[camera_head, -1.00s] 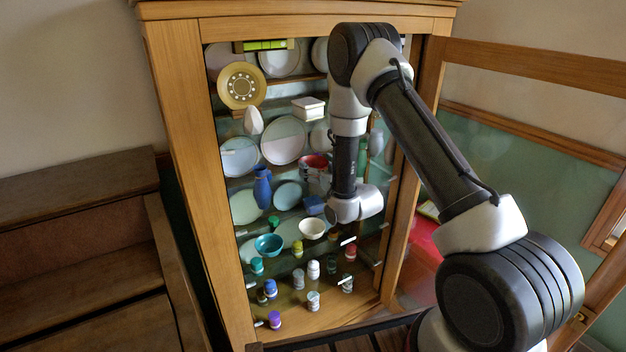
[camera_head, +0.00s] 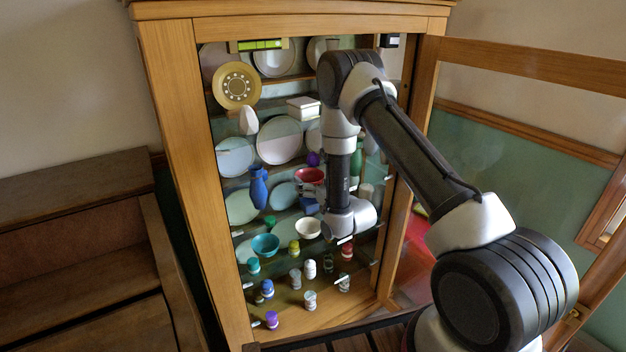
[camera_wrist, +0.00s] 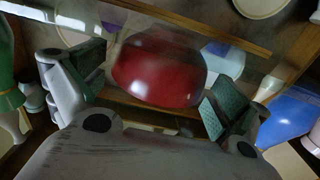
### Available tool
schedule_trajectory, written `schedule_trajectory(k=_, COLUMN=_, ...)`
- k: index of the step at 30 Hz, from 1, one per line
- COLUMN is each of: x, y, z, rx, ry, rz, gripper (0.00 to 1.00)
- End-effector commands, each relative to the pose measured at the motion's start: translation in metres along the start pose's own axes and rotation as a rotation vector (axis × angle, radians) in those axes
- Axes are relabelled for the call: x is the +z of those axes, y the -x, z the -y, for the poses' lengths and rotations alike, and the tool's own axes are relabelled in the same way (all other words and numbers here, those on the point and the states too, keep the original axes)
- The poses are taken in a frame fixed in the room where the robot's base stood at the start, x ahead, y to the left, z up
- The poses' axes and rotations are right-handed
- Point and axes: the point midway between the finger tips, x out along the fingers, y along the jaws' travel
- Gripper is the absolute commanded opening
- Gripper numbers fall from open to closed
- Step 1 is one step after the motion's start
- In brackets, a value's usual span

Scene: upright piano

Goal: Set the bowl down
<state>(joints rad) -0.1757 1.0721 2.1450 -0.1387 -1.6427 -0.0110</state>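The red bowl (camera_head: 310,176) is inside the open cabinet on a middle shelf, left of my arm's wrist in the head view. In the wrist view the red bowl (camera_wrist: 158,72) sits just ahead of my gripper (camera_wrist: 155,80), over a wooden shelf edge. My gripper's two fingers are spread wide, one on each side of the bowl. The left pad shows a narrow gap to the bowl; the right pad is close to its side, and I cannot tell if it touches. In the head view my fingers are mostly hidden by the wrist.
A cream bowl (camera_head: 308,229) and a teal bowl (camera_head: 265,246) stand on a lower shelf. A blue vase (camera_head: 259,187) is to the left, with plates (camera_head: 279,141) behind. Small jars (camera_head: 310,269) fill the bottom. The cabinet's right post (camera_head: 410,170) is close to my arm.

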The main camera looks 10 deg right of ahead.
Motion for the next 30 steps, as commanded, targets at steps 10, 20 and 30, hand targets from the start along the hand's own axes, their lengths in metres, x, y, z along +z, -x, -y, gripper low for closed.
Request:
schedule_trajectory(k=10, x=-0.003, y=0.003, z=0.0, rx=0.0, ry=0.0, rz=0.002, gripper=1.0)
schedule_trajectory(k=20, x=-0.001, y=0.07, z=-0.001, rx=0.002, ry=-0.001, rz=0.006, gripper=1.0)
schedule_trajectory(k=30, x=-0.003, y=0.118, z=0.0, rx=0.001, ry=0.0, rz=0.001, gripper=1.0)
